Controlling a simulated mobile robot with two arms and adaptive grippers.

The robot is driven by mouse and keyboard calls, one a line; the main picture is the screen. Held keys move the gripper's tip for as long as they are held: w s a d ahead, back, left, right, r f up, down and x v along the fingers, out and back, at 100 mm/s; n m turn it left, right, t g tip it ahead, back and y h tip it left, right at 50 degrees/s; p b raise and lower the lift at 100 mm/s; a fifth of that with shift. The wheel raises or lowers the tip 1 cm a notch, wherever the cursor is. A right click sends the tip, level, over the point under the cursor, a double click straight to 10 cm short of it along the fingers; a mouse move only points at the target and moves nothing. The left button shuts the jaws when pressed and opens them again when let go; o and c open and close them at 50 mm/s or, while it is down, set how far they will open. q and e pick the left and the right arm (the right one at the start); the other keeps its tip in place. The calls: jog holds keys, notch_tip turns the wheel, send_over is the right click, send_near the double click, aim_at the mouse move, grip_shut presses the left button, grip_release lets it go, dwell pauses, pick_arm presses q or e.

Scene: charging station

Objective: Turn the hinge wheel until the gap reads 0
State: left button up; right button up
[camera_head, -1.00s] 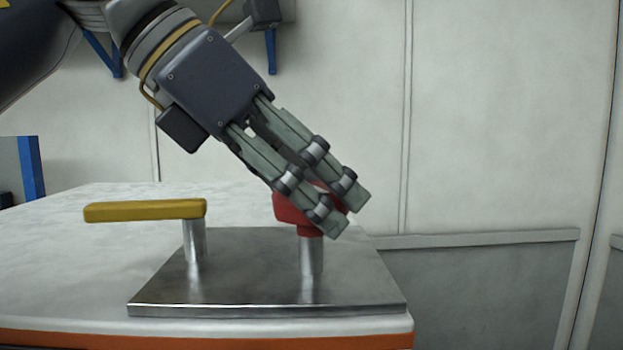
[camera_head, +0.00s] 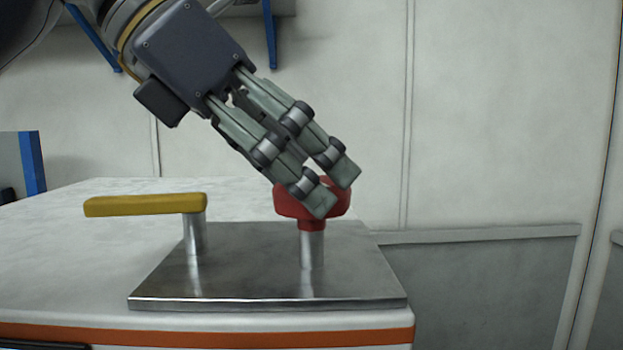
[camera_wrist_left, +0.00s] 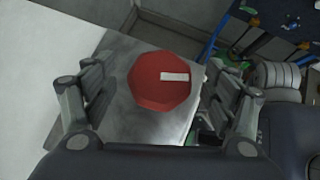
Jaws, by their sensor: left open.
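A red knob-like wheel (camera_head: 311,212) stands on a short metal post on a metal plate (camera_head: 250,290). In the left wrist view the wheel (camera_wrist_left: 158,82) is many-sided with a white bar mark pointing right. My left gripper (camera_head: 338,188) comes down at a slant from the upper left, and its fingertips partly cover the wheel in the head view. In the left wrist view the fingers are spread apart, with the wheel between and beyond them. The gripper is open and empty; contact with the wheel cannot be told. No gap reading shows. My right gripper is not in view.
A yellow lever handle (camera_head: 145,205) on a metal post stands left of the wheel on the same plate. The plate lies on a white worktop (camera_head: 60,260) with an orange front edge. A pale wall is behind. The space right of the plate is free.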

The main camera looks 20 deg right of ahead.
pick_arm(q)
jog(key=v, duration=1)
jog(key=shift+a, duration=0.1)
